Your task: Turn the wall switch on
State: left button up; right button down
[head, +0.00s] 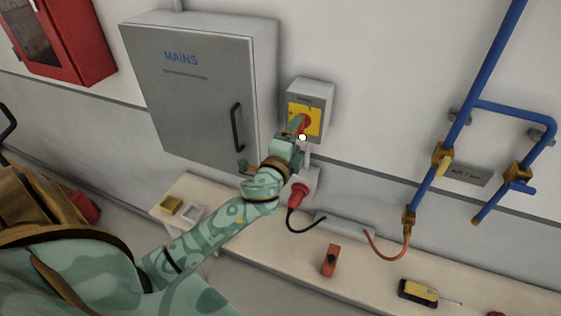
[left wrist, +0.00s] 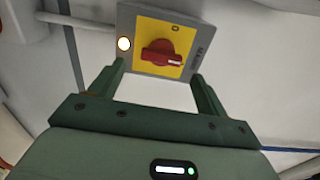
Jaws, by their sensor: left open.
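The wall switch is a grey box (head: 318,91) with a yellow plate and a red rotary knob (head: 304,121), mounted right of the MAINS cabinet. In the left wrist view the red knob (left wrist: 162,53) sits on the yellow plate (left wrist: 146,28), with a white mark towards its right end. A round lamp beside the knob (left wrist: 124,44) glows white. My left gripper (head: 299,130) is at the switch front and partly covers the knob. In the left wrist view its open fingers (left wrist: 158,72) are spread, with the knob just beyond the gap. Contact cannot be told. My right gripper is not in view.
The grey MAINS cabinet (head: 190,75) with a black handle is close on the left. A red plug (head: 299,192) with a black cable is below the switch. Blue pipes (head: 460,105) run at the right. A bench (head: 375,285) below carries small objects.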

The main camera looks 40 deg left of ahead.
pick_arm(q)
jog(key=b+v, duration=0.2)
jog(key=v, duration=0.9)
jog(key=shift+s, duration=0.4)
jog(key=shift+d, duration=0.2)
jog(key=s+f+n+g+h+b, duration=0.2)
jog(key=s+f+n+g+b, duration=0.15)
jog(key=f, duration=1.75)
jog(key=s+f+n+g+h+b, duration=0.1)
jog(key=s+f+n+g+b, duration=0.3)
jog(key=f, duration=1.8)
jog(key=s+d+f+n+g+b, duration=0.2)
jog(key=s+f+g+b, duration=0.2)
jog(key=s+f+b, duration=0.4)
jog(key=s+d+f+n+g+h+b, duration=0.1)
jog(key=s+f+g+b, duration=0.4)
jog(key=s+f, duration=1.6)
jog(key=shift+s+d+f+n+b, duration=0.25)
jog(key=shift+d+f+n+b, duration=0.4)
jog(key=shift+f+b, duration=1.55)
